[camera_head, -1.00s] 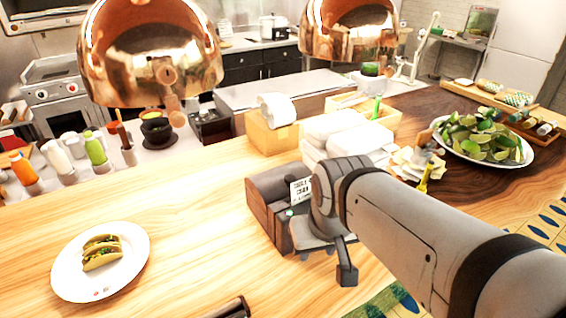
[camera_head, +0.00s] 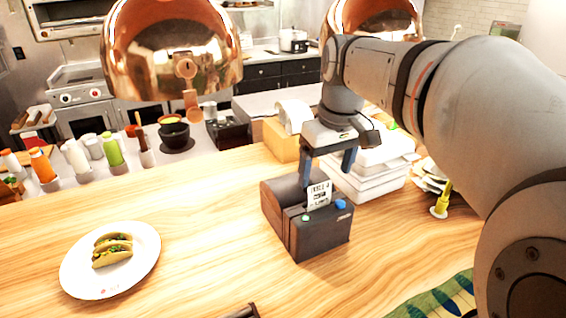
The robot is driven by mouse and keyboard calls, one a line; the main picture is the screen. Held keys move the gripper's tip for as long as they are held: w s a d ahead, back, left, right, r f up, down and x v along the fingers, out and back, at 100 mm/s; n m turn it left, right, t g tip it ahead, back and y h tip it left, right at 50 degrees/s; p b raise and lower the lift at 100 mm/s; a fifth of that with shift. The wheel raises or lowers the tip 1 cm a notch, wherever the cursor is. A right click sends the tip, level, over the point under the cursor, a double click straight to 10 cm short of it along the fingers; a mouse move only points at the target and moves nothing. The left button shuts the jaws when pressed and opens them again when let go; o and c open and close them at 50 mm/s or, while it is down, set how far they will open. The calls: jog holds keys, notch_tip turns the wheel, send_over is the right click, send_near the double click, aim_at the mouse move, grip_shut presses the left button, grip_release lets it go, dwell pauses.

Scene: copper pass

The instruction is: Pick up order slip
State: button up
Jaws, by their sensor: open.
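The order slip (camera_head: 319,193) is a small white paper with dark print. It stands upright out of the top of a dark box-shaped printer (camera_head: 322,240) on the wooden counter. My gripper (camera_head: 328,168) points down above the printer, its two dark fingers apart. The slip shows just below and between the fingers, the left finger near its left side. I cannot tell whether either finger touches it. The jaws hold nothing that I can see.
A white plate (camera_head: 75,268) with tacos sits at the left of the counter. White stacked containers (camera_head: 372,180) stand close behind the printer on the right. Copper lamps (camera_head: 170,50) hang above. The counter between plate and printer is clear.

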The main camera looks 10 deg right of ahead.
aim_at(321, 185)
jog(key=f, duration=0.2)
jog(key=w+f, duration=0.1)
jog(key=f, duration=0.4)
jog(key=shift+w+a+f+p, duration=0.1)
jog(key=shift+w+a+p, duration=0.15)
jog(key=shift+p, duration=0.15)
jog(key=shift+c, duration=0.6)
jog(key=c, duration=0.7)
